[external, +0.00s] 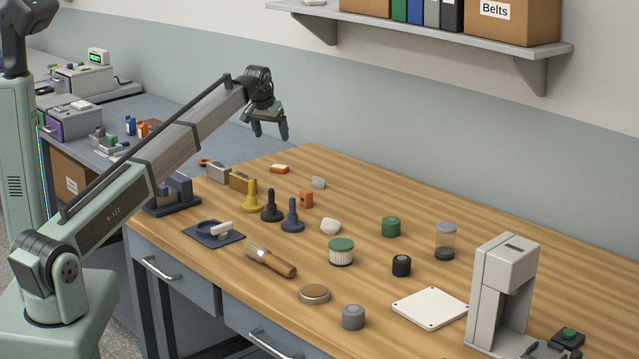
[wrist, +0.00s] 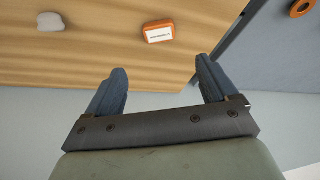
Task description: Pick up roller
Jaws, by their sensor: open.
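My gripper (external: 270,131) is raised high above the far left part of the wooden table, its fingers pointing down. In the wrist view my gripper (wrist: 161,68) is open, with nothing between its two blue fingers. No thing is plainly marked as the roller. Short cylinders that might be it stand on the table: a grey one (external: 353,317) near the front edge, a black one (external: 401,265) and a green one (external: 391,226). I cannot tell which is the roller. All are well to the right of my gripper and apart from it.
An orange labelled block (external: 279,168) lies below my gripper and shows in the wrist view (wrist: 158,32). A grey lump (external: 318,182) is beside it. Knobbed pegs (external: 271,207), a brush (external: 270,261), a white plate (external: 431,307) and a tall grey stand (external: 503,290) occupy the table.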

